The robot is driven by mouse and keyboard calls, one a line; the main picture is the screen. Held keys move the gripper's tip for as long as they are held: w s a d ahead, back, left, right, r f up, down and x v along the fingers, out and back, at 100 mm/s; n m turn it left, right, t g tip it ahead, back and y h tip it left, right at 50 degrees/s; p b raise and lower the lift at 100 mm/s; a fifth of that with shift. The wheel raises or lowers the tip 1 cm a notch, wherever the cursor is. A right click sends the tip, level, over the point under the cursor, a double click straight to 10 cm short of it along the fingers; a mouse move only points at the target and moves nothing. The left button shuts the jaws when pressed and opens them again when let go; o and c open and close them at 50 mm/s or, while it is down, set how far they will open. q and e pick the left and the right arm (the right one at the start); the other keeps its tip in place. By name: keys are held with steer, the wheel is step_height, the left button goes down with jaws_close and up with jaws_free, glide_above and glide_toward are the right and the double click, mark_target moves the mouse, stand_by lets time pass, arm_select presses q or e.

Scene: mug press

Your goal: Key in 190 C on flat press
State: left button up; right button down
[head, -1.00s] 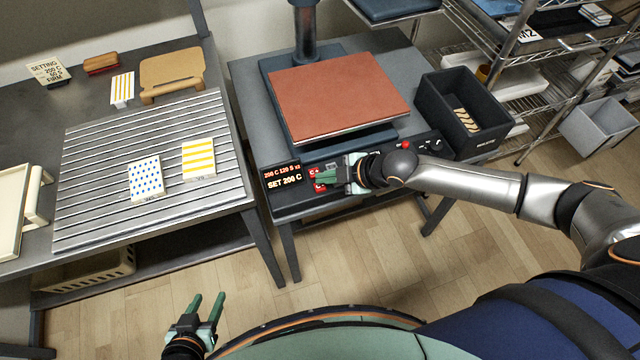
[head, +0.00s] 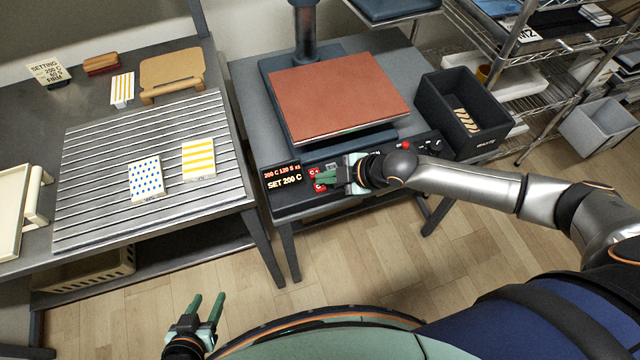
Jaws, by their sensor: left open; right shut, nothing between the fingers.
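The flat press (head: 338,95) stands on the grey table with its red-brown square pad facing up. Its display (head: 283,178) at the front left reads "SET 200 C", with a smaller line above it. Red buttons (head: 314,172) marked C sit right of the display. My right gripper (head: 318,180) is shut and empty, its green fingertips at the lower red button; whether they touch it I cannot tell. The gripper partly hides the panel. My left gripper (head: 207,306) is open and empty, low over the floor at the bottom left.
A card (head: 49,71) reads "SETTING 200 C" with more lines. A slatted metal surface (head: 100,190) holds a blue-dotted tile (head: 145,179) and a yellow-striped tile (head: 198,158). A black bin (head: 447,108) stands right of the press; a red knob (head: 406,144) sits beside my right wrist.

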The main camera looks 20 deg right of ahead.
mark_target(325, 187)
steer(key=shift+f, duration=0.15)
stand_by(0.3)
steer(key=shift+f, duration=0.3)
steer(key=shift+f+b, duration=0.5)
steer(key=shift+b, duration=0.1)
stand_by(0.5)
steer(key=shift+r, duration=0.15)
steer(key=shift+r+p, duration=0.8)
steer(key=shift+p, duration=0.1)
step_height(325, 187, up, 5)
steer(key=p, duration=0.4)
steer(key=shift+p, duration=0.4)
stand_by(1.1)
